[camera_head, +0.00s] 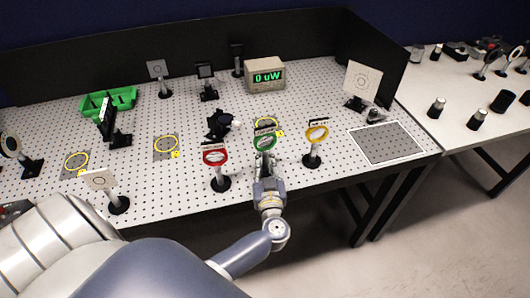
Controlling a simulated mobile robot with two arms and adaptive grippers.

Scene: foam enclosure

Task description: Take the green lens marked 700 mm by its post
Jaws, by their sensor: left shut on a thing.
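The green lens (265,143) is a green ring mount with a pale label on top, standing upright between a red-ringed lens (215,157) and a yellow-ringed lens (317,133). The label's number is too small to read. My left gripper (264,165) is right below the green ring, at its post, and is shut on it. The gripper hides the post and base, so I cannot tell whether the base touches the table. My right gripper is not in view.
The perforated table (190,120) holds several mounted optics, a green bin (122,97) and a meter reading "0 uW" (265,75). Yellow circles mark spots near the left and middle. A grey outlined area (387,143) at right is clear. Black panels stand behind and right.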

